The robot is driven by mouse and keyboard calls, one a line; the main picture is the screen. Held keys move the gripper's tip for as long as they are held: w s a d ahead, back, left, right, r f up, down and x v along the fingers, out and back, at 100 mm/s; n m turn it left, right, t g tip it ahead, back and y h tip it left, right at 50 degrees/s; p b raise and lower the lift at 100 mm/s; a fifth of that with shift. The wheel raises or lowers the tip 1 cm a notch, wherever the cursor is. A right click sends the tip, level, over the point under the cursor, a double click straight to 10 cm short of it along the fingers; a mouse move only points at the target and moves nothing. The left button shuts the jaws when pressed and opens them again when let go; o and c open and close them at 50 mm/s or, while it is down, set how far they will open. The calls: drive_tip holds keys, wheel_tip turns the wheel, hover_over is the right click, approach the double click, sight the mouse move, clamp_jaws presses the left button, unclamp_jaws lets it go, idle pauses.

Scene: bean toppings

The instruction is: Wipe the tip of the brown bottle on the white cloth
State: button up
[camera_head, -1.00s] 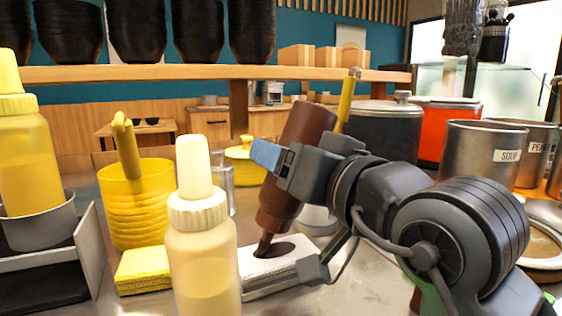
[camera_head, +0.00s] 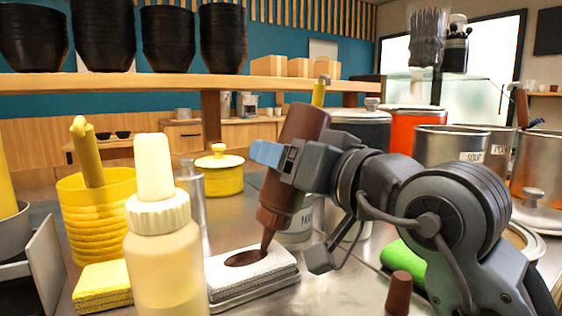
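The brown bottle (camera_head: 300,130) is tilted upside down, with its narrow tip pointing down. My gripper (camera_head: 288,185) is shut on the bottle's body; a blue fingertip shows across its left side. The white cloth (camera_head: 275,272) lies folded on a small metal tray at front centre. A dark brown stain (camera_head: 245,258) marks its top. The bottle's tip is at the right edge of this stain; I cannot tell if it touches the cloth or hovers just above it.
A cream bottle (camera_head: 165,265) stands close in front, left of the cloth. A yellow sponge (camera_head: 103,287) and yellow ribbed pot (camera_head: 97,215) are farther left. A brown cap-like piece (camera_head: 400,283) and a green item (camera_head: 402,255) lie right. Soup pots (camera_head: 450,143) stand behind my arm.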

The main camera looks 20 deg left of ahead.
sight(287, 117)
drive_tip(key=shift+w+f, duration=0.2)
drive_tip(key=shift+r+p, duration=0.55)
drive_tip(key=shift+r, duration=0.2)
drive_tip(key=shift+c, duration=0.6)
drive_tip(key=shift+r+p, duration=1.25)
drive_tip(key=shift+r, duration=1.05)
drive_tip(key=shift+s, duration=0.1)
